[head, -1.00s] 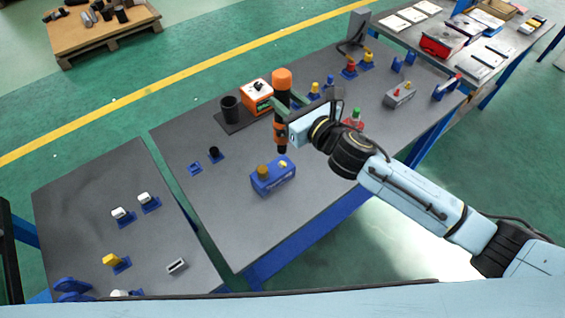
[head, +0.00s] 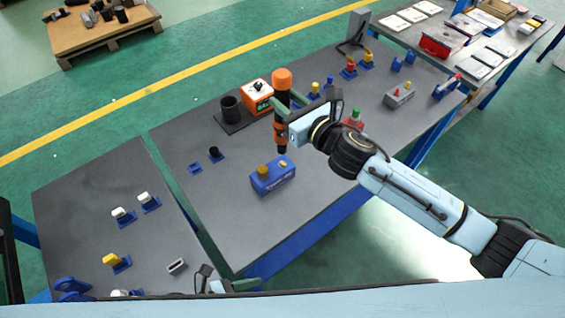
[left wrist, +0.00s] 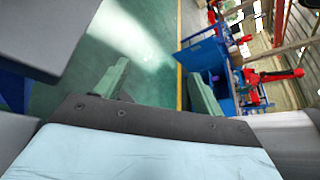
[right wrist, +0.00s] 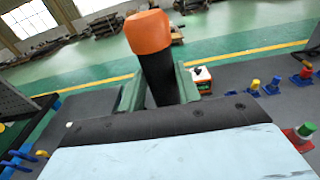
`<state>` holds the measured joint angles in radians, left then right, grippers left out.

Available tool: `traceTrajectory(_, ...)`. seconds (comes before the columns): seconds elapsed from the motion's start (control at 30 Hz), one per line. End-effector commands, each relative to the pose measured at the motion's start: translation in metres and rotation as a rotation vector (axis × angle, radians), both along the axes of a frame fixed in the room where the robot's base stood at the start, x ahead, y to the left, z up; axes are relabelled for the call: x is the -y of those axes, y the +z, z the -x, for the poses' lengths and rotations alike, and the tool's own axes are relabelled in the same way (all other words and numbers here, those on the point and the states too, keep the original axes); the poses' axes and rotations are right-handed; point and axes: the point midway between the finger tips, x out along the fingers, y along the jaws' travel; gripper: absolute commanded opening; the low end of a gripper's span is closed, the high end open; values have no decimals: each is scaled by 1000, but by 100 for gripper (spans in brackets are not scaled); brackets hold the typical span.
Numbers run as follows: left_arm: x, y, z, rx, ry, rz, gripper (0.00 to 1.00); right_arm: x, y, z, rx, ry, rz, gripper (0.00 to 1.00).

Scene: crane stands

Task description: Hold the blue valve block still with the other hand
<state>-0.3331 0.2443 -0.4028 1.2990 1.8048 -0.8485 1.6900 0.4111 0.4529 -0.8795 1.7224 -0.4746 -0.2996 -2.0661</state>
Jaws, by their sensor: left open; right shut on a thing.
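The blue valve block (head: 272,177) rests on the middle grey table, with a brass-coloured cap and a yellow part on top. My right gripper (head: 287,108) is shut on an orange and black driver-like tool (head: 282,80), held upright. The tool's lower end (head: 281,148) appears just over or behind the block's right part; I cannot tell whether it touches. The right wrist view shows the tool (right wrist: 150,35) between the fingers. My left gripper (head: 228,284) is open and empty at the bottom of the head view, away from the block. The left wrist view shows its parted fingers (left wrist: 160,90).
A black cup (head: 230,108) and an orange box (head: 257,96) stand behind the block. Small blue holders (head: 195,168) lie to its left. A gap separates the left table (head: 80,200) from the middle one. The table surface around the block's front and left is clear.

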Motion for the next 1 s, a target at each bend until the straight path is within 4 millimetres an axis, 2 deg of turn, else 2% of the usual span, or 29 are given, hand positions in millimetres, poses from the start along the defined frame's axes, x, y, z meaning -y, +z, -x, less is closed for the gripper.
traceTrajectory(0.03, -3, 17, -20, 68, -26, 11, 69, -1, 4, -1, 7, 2, -4, 0)
traceTrajectory(0.1, -9, 32, -47, 167, -68, -11, 69, -1, 4, -1, 7, 2, -4, 0)
traceTrajectory(0.3, -27, 32, -133, 315, -74, -202, 69, -1, 4, -1, 7, 2, -4, 0)
traceTrajectory(0.5, -45, 40, -204, 414, -47, -365, 69, -1, 4, -1, 7, 2, -4, 0)
traceTrajectory(0.6, -52, 45, -228, 446, -33, -422, 69, -1, 4, -1, 7, 2, -4, 0)
traceTrajectory(0.7, -57, 49, -244, 468, -24, -461, 69, -1, 4, -1, 7, 2, -4, 0)
traceTrajectory(1.0, -54, 47, -261, 482, -16, -489, 69, -1, 4, -1, 7, 2, -4, 0)
